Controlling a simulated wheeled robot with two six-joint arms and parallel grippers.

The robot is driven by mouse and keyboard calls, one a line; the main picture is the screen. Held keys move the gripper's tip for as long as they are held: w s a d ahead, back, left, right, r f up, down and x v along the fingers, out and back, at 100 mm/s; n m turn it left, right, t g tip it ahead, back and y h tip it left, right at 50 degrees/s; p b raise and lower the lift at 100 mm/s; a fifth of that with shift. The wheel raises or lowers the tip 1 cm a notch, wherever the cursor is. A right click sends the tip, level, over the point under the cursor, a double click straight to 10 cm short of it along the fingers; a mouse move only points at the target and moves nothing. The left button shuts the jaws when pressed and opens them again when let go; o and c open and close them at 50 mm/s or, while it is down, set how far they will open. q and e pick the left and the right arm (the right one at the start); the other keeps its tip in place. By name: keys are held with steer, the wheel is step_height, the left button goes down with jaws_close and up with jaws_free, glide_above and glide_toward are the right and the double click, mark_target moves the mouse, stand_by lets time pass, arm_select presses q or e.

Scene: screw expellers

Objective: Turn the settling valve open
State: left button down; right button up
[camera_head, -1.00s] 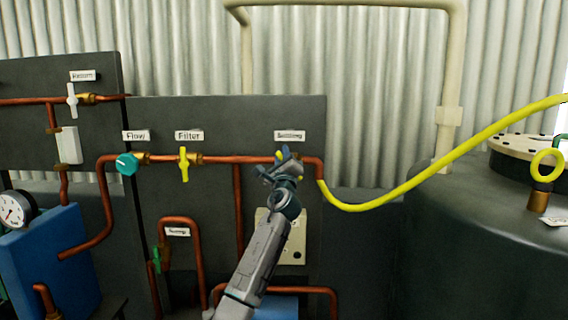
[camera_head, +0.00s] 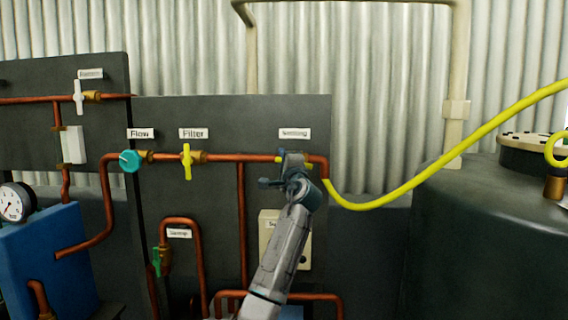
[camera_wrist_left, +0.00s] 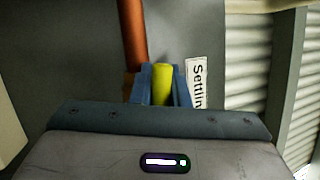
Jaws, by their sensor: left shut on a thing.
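The settling valve's yellow handle (camera_wrist_left: 162,84) shows between the blue fingers of my left gripper (camera_wrist_left: 161,88) in the left wrist view. The fingers are shut on it. In the head view my left gripper (camera_head: 285,172) is at the valve on the copper pipe, just below the Settling label (camera_head: 294,133). It covers most of the valve there, with a bit of yellow showing beside the fingers. The label also shows in the left wrist view (camera_wrist_left: 197,84), right of the handle. My right gripper is not in view.
The yellow filter valve (camera_head: 187,161) and teal flow knob (camera_head: 130,161) sit on the same pipe to the left. A yellow hose (camera_head: 400,195) runs right, toward a dark tank (camera_head: 490,230). A copper pipe (camera_head: 241,210) drops just left of my arm.

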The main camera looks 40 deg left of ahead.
arm_select(q)
steer(key=shift+f+n+g+b, duration=0.25)
steer(key=shift+n+g, duration=0.1)
steer(key=shift+n, duration=0.4)
steer(key=shift+f+n+g+b, duration=0.2)
steer(key=shift+n+g, duration=0.15)
steer(key=shift+n, duration=0.4)
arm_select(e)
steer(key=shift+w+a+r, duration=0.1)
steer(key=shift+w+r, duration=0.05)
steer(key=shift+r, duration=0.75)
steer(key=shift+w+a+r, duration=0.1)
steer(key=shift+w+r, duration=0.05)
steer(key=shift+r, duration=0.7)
arm_select(q)
steer(key=c, duration=1.4)
jaws_free()
steer(key=shift+a, duration=0.1)
